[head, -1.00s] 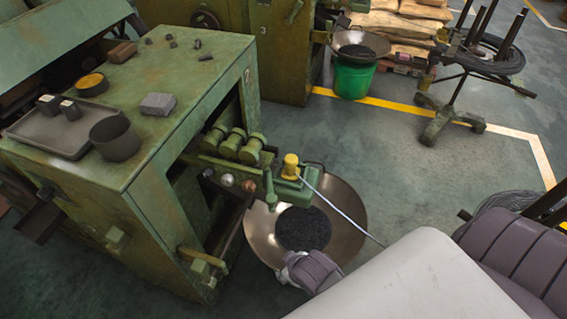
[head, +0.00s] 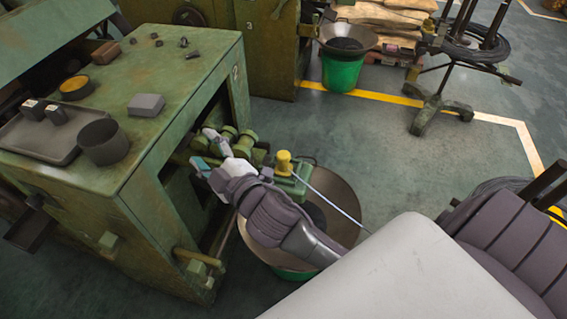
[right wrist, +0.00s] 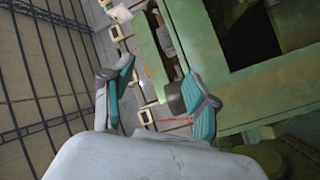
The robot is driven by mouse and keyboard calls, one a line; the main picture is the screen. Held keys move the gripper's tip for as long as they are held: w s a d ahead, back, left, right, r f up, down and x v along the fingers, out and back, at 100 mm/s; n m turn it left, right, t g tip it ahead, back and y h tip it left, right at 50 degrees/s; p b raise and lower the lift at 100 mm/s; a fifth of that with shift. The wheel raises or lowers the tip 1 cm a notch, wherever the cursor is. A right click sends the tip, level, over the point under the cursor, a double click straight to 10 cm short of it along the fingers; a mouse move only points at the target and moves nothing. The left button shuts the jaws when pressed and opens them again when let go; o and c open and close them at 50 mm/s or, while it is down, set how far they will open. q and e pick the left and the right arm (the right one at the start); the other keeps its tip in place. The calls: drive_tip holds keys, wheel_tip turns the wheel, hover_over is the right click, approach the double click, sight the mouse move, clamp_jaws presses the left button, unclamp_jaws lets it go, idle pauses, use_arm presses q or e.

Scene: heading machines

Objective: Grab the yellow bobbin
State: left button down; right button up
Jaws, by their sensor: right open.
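A small yellow bobbin-like piece (head: 284,163) stands upright on a green block at the machine's side, above the wide metal pan. A thin wire runs from beside it down to the right. My right gripper (head: 204,152) is open in front of the machine's green rollers, left of the yellow piece and apart from it. In the right wrist view its teal-padded fingers (right wrist: 160,92) are spread with nothing held between them. The yellow piece cannot be made out in that view. My left gripper is not in view.
The green machine (head: 170,65) fills the left; its top bears a grey tray (head: 25,140), a dark cup (head: 103,142), a grey block (head: 146,105) and a round tin with yellow content (head: 75,88). The pan (head: 345,190) stands below my arm. Open floor lies to the right.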

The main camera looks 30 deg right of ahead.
drive_tip(key=a+r+n+t+y, duration=0.1)
drive_tip(key=a+r+n+y, duration=0.8)
drive_tip(key=a+n+y, duration=0.15)
drive_tip(key=s+a+n+g+y, duration=0.4)
drive_tip(key=a+n+g+y, duration=0.45)
drive_tip(key=n, duration=0.85)
drive_tip(key=n+g+h, duration=1.1)
drive_tip(key=n+h, duration=0.2)
drive_tip(key=h, duration=1.3)
approach(284, 161)
drive_tip(key=w+a, duration=0.1)
drive_tip(key=w, duration=0.2)
drive_tip(key=shift+m+g, duration=0.25)
drive_tip(key=shift+m, duration=0.1)
drive_tip(key=x, duration=0.7)
drive_tip(key=shift+s+d+f, duration=0.2)
drive_tip(key=shift+s+d, duration=0.05)
drive_tip(key=shift+d, duration=0.1)
drive_tip(key=x, duration=0.2)
drive_tip(key=p+x, duration=0.1)
drive_tip(key=x, duration=0.1)
drive_tip(key=shift+s+d, duration=0.2)
drive_tip(key=shift+d, duration=0.1)
drive_tip(key=shift+d+f, duration=0.2)
drive_tip(key=shift+f, duration=0.3)
clamp_jaws()
